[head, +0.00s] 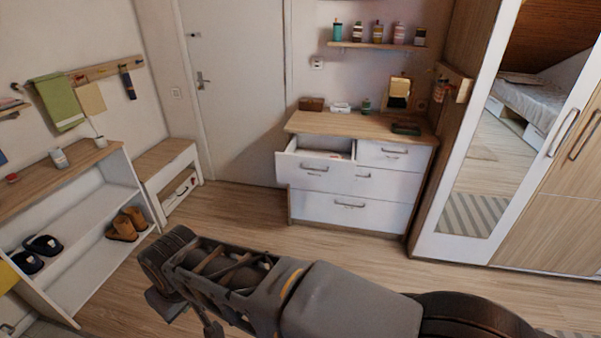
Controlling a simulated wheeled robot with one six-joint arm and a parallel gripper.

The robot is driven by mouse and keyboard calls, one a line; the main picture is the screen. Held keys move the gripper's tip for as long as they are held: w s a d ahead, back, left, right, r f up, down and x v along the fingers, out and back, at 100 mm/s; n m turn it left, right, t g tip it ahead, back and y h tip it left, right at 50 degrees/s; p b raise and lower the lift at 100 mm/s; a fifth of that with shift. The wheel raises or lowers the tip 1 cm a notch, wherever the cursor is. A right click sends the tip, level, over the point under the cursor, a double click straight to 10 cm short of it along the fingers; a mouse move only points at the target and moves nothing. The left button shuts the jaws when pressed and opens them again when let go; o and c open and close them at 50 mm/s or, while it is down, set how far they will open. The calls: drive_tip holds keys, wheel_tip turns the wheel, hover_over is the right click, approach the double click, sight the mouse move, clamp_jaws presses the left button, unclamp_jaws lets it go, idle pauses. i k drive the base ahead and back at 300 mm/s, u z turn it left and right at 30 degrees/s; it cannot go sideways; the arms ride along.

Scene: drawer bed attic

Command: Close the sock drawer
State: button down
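A white dresser (352,212) with a wooden top stands against the back wall. Its upper left drawer (312,172) is pulled out toward the room, and its inside shows from above. A small pale item lies in it, too small to identify; I cannot tell whether it is a sock. The drawer's front has a metal bar handle (314,168). The dresser's other drawers look shut. My arm lies across the lower foreground, well apart from the dresser. I cannot make out my gripper's fingers.
A tall mirrored wardrobe (480,150) stands right of the dresser. A white shelf unit (100,212) with shoes and a low bench (166,152) line the left wall. Bare wooden floor (235,208) lies between them and before the dresser.

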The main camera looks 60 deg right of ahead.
sight(306, 160)
drive_tip(key=z, duration=0.3)
drive_tip(key=i, duration=1.15)
drive_tip(key=z, duration=1.25)
drive_tip(key=i, duration=0.8)
drive_tip(key=z, duration=0.55)
